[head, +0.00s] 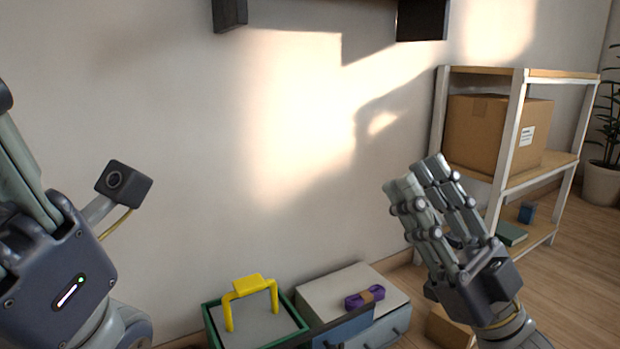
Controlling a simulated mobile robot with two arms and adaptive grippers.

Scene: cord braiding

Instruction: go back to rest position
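My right gripper (420,176) is raised in front of the wall at the right of the head view, fingers pointing up and left. Its two fingers lie close together in the picture, and I cannot tell whether a gap is left between them. I see nothing held in it. My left gripper's dark body (55,275) is at the left edge, partly cut off; its fingertips do not show clearly. A purple cord bundle (365,298) with a brown band lies on a pale-topped drawer unit (330,288), below and left of the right gripper, apart from it.
A green-edged tray (212,327) with a yellow frame (248,285) stands left of the drawer unit. A shelf (545,177) holding a cardboard box (490,135) stands behind the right gripper. Dark brackets (422,20) hang on the wall above. Open wall lies between my arms.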

